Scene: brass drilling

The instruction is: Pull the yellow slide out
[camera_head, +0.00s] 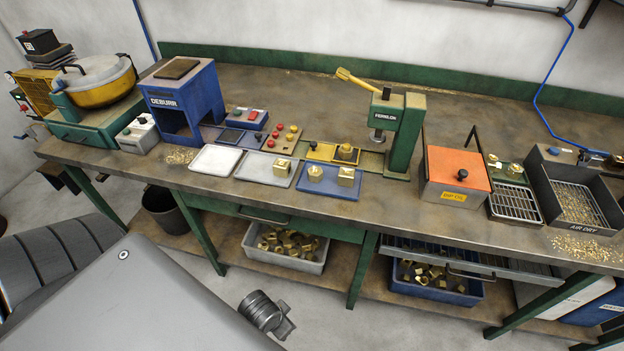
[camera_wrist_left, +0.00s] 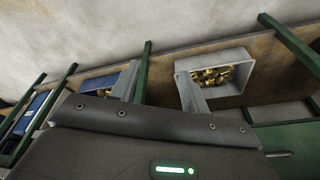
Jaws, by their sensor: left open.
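The yellow slide (camera_head: 321,153) lies flat on the bench at the base of the green press (camera_head: 403,130), left of its column. A brass piece (camera_head: 346,153) sits on its right part, and a small dark knob shows at its left. My left gripper (camera_wrist_left: 158,88) is open and empty in the left wrist view, its two grey fingers wide apart. That view looks at the lower shelf and bins, not at the slide. My right gripper is not in view.
In front of the slide are a blue tray (camera_head: 327,188) with two brass pieces and a grey tray (camera_head: 267,169). An orange-lidded box (camera_head: 456,172) stands right of the press. The blue DEBURR box (camera_head: 182,102) stands left. Bins of brass parts (camera_head: 286,247) sit below.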

